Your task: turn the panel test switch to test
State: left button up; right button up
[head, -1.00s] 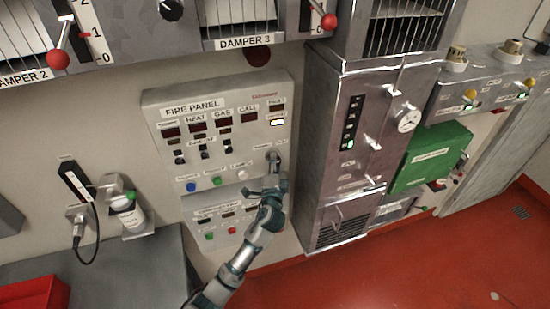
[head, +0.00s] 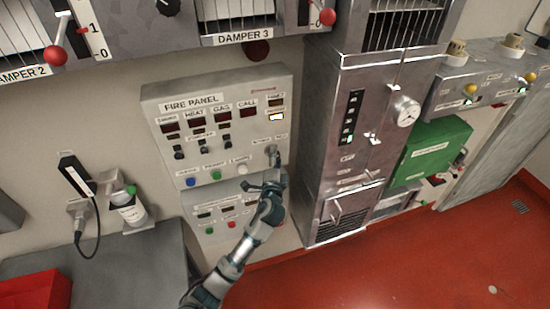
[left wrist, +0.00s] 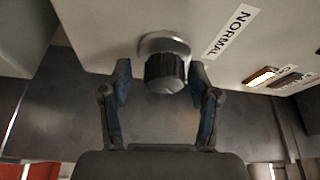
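The fire panel (head: 155,110) is a pale grey box on the wall in the head view. Its test switch (head: 273,152) is at the lower right of the panel face. In the left wrist view the switch is a dark ribbed knob (left wrist: 165,72) on a round base, with a NORMAL label (left wrist: 231,30) to its right. My left gripper (left wrist: 162,72) is open, one finger on each side of the knob, with gaps showing. It also shows just below the switch in the head view (head: 268,178). I cannot tell the depth of the fingertips along the knob. My right gripper is not in view.
A smaller panel with buttons (head: 210,206) is below the fire panel, partly behind my left gripper. A metal cabinet (head: 335,130) stands close on the right, with a green box (head: 430,155) beyond. A lit yellow lamp (head: 276,117) is above the switch.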

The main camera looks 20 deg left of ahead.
pick_arm(q)
jog(key=r+v, duration=0.1)
jog(key=v, duration=1.1)
jog(key=shift+f, duration=0.5)
